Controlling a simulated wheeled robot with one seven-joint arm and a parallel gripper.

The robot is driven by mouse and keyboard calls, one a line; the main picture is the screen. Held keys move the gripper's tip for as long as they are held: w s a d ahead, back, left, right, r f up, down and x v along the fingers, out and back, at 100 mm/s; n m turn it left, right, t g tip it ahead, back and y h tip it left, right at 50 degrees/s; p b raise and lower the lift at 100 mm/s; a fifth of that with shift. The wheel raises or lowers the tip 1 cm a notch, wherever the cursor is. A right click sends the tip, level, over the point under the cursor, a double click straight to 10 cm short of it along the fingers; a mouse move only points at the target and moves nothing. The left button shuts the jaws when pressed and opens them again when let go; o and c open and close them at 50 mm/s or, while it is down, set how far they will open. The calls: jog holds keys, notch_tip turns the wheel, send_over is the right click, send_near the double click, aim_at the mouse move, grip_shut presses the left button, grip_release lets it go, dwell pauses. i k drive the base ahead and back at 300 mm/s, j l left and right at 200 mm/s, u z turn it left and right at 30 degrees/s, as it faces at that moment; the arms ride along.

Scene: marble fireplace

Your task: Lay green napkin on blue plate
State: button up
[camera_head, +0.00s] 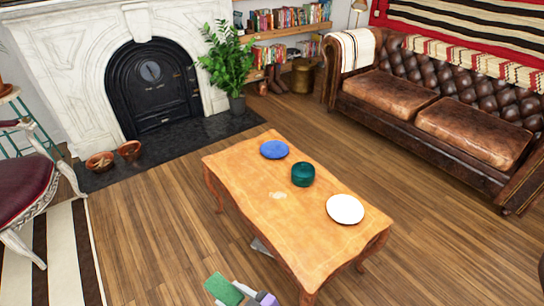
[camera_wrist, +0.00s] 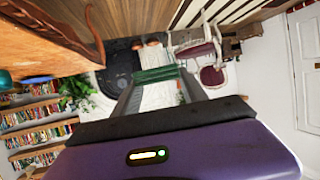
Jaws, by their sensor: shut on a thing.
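A green napkin (camera_head: 223,289) is at the bottom of the head view, in front of the table's near side. My gripper (camera_head: 241,289) is shut on it. In the wrist view the napkin (camera_wrist: 157,74) is a folded green strip between the two fingertips. The blue plate (camera_head: 274,149) lies at the far left end of the wooden table (camera_head: 248,185), well away from my gripper. Its top looks bare. A blue edge of it shows at the left of the wrist view (camera_wrist: 37,79).
A white plate (camera_head: 345,209) lies at the near right end. A leather sofa (camera_head: 430,110) stands behind.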

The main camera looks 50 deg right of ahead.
aim_at(274, 150)
jog(key=i+u, duration=0.35)
jog(key=i, duration=2.75)
jog(key=i+z, duration=0.1)
jog(key=z, duration=0.4)
jog(key=i+z, duration=0.15)
jog(key=z, duration=0.3)
jog(key=i+z, duration=0.15)
jog(key=z, duration=1.65)
